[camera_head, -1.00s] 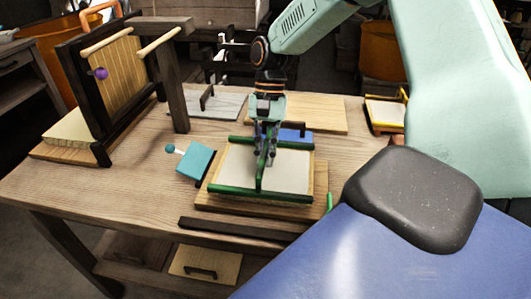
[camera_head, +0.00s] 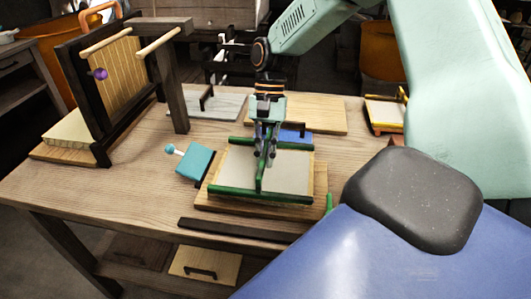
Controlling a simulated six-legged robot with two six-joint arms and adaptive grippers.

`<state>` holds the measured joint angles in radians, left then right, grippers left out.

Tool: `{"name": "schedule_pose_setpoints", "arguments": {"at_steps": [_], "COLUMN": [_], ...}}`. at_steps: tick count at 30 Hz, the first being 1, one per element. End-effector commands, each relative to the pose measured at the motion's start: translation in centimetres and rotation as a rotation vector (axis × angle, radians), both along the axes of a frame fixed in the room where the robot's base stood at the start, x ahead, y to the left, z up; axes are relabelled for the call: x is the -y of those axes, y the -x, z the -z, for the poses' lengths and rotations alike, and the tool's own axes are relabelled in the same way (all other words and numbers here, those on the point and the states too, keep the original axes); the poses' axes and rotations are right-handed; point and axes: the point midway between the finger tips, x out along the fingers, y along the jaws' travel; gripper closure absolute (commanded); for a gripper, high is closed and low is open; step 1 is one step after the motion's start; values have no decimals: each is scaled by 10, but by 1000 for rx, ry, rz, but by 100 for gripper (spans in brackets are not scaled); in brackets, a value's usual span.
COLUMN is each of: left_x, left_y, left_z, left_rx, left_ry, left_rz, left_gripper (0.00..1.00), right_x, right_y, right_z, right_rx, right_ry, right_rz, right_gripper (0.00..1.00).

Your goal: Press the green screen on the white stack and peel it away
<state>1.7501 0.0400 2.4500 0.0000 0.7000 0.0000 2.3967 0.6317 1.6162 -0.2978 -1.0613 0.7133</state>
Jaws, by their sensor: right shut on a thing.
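The green screen (camera_head: 228,190) has green bars along its near and far sides and a green bar across its middle. It lies over the pale white stack (camera_head: 287,172) on a wooden board (camera_head: 240,206). My right gripper (camera_head: 266,160) points down from above and is shut on the middle bar of the green screen. Its fingers hide part of that bar. I cannot tell whether there is a gap between the screen and the stack. My left gripper is not in view.
A teal block with a white handle and round knob (camera_head: 197,161) stands just left of the board. A blue block (camera_head: 296,134) sits behind the screen. A dark upright frame with a slatted panel (camera_head: 124,75) stands at left. A dark strip (camera_head: 240,229) lies along the front edge.

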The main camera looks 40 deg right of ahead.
Motion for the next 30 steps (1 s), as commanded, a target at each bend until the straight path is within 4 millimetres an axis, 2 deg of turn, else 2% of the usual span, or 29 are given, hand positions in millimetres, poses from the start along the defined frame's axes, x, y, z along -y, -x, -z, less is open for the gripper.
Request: {"name": "schedule_pose_setpoints", "arguments": {"at_steps": [30], "left_x": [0], "left_y": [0], "left_z": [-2], "left_rx": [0], "left_ry": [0], "left_rz": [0], "left_gripper": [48], "right_x": [0], "right_y": [0], "right_z": [12], "right_rx": [1], "right_ry": [1], "right_rz": [0], "right_gripper": [100]}}
